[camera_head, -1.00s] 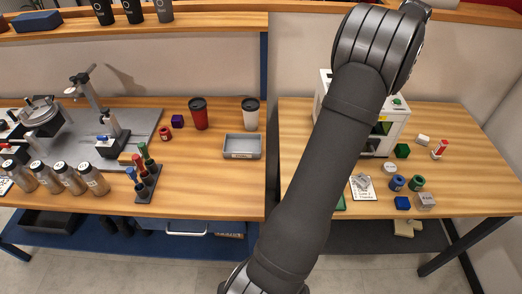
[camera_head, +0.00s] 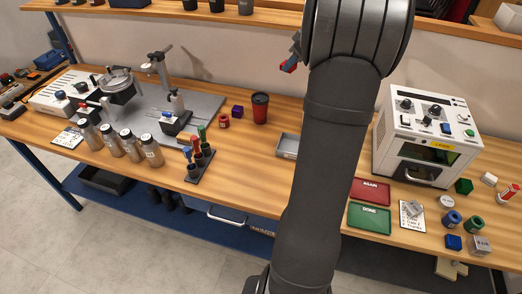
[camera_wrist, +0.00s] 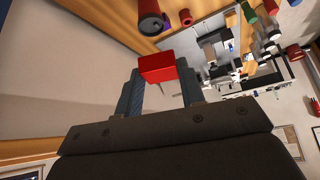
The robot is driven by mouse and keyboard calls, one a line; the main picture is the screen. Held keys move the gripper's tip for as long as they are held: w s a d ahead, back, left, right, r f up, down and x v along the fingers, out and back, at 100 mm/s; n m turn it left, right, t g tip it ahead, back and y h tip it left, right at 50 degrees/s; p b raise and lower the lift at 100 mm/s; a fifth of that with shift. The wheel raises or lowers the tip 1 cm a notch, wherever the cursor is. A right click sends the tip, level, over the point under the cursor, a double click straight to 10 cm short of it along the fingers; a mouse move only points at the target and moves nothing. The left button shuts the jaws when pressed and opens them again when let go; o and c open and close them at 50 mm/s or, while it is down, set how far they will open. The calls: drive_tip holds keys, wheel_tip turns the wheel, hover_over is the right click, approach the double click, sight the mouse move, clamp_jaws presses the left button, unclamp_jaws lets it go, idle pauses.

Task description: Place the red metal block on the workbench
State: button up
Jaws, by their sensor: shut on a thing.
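The red metal block (camera_wrist: 157,68) is held between the two fingers of my gripper (camera_wrist: 161,82) in the wrist view. My gripper (camera_head: 292,54) is mostly hidden behind my arm there. The wooden workbench (camera_head: 238,150) stretches below, with the block above its back part and apart from it.
A red cup (camera_head: 260,108), a purple cube (camera_head: 237,111) and a grey tray (camera_head: 287,146) stand on the bench. Several bottles (camera_head: 132,144) and a fixture plate (camera_head: 205,104) are at the left. A white laser machine (camera_head: 428,130) stands right. Bare wood lies around the front middle.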

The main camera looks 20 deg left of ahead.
drive_tip(key=s+a+n+g, duration=0.2)
drive_tip(key=s+a+n, duration=0.2)
drive_tip(key=s+a, duration=0.45)
hover_over(223, 138)
drive_tip(key=d, duration=0.2)
wheel_tip(223, 138, down, 25)
drive_tip(key=shift+s+d+r, duration=0.1)
drive_tip(key=shift+f, duration=2)
drive_tip(key=shift+f, duration=0.1)
drive_tip(key=o, duration=1)
drive_tip(key=v, duration=1.2)
drive_tip(key=shift+d, duration=0.15)
